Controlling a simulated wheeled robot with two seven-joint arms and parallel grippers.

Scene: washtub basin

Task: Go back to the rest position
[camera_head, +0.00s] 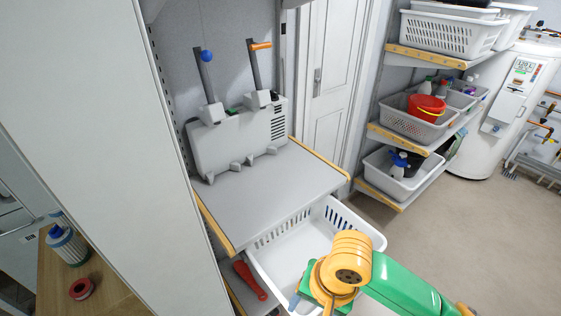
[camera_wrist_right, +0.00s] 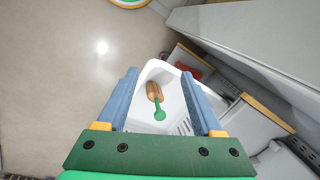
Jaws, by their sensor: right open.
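My right arm reaches over a white basket (camera_head: 275,250) in the head view. My right gripper (camera_wrist_right: 160,72) is open, with its two blue fingers apart and nothing between them at the tips. In the wrist view the white basket (camera_wrist_right: 158,70) lies below the fingers. Inside it is an item with a brown part (camera_wrist_right: 154,91) and a green rounded end (camera_wrist_right: 160,115). In the head view my arm hides that item. My left gripper is not in view.
A grey shelf top (camera_head: 270,185) holds a unit with two levers (camera_head: 240,135) behind the basket. A red-handled item (camera_head: 249,279) lies left of the basket. Racks with white baskets (camera_head: 395,175) stand at the right. The floor (camera_head: 440,235) at the right is clear.

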